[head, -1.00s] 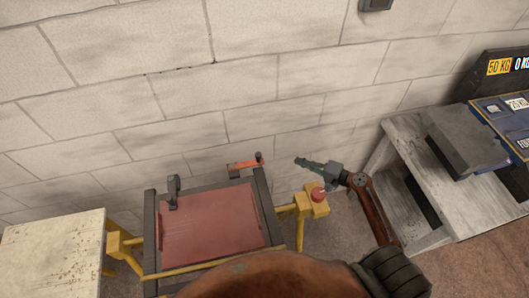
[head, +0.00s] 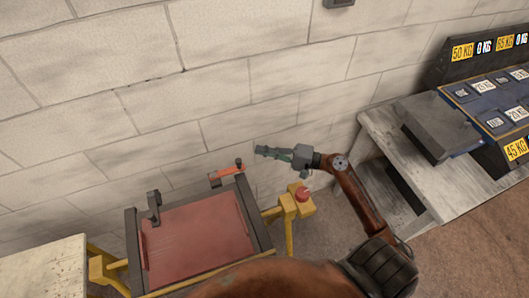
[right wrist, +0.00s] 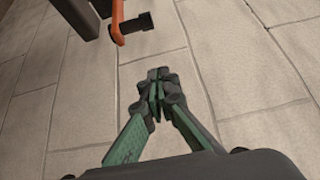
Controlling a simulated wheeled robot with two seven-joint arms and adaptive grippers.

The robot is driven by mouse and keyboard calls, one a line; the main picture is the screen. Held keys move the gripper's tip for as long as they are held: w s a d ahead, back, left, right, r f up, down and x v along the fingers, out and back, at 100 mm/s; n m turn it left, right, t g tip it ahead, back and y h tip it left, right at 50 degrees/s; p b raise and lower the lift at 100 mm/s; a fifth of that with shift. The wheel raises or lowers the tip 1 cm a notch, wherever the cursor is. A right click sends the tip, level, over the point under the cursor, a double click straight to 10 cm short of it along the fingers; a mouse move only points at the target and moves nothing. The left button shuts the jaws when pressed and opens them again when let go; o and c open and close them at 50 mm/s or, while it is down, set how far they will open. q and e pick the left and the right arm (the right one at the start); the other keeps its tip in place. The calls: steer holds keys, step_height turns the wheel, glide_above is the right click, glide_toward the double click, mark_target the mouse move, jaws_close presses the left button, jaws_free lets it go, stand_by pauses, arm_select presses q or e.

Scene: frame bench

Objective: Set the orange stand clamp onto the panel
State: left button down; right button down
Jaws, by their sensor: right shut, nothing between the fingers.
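The orange stand clamp (head: 226,172) sits at the far right corner of the frame around the red panel (head: 195,240), its dark screw end standing up at its right. In the right wrist view the clamp (right wrist: 117,18) shows at the top, with its dark knob end toward the right. My right gripper (head: 262,152) is to the right of the clamp and apart from it. In the right wrist view its green fingers (right wrist: 157,80) are closed together with nothing between them. My left gripper is not in view.
A black clamp (head: 153,205) stands at the frame's far left corner. A pale table (head: 45,268) is at left, a grey bench (head: 385,130) at right. The block wall is close behind.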

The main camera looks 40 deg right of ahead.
mark_target(241, 162)
steer(key=w+a, duration=0.1)
steer(key=a, duration=0.5)
steer(key=shift+w+a, duration=0.2)
steer(key=shift+w, duration=0.1)
steer(key=shift+s+p, duration=0.15)
steer(key=shift+p, duration=0.15)
steer(key=s, duration=0.1)
steer(key=s+a+p, duration=0.1)
steer(key=s, duration=0.1)
steer(key=shift+s+r, duration=0.1)
steer(key=shift+d, duration=0.1)
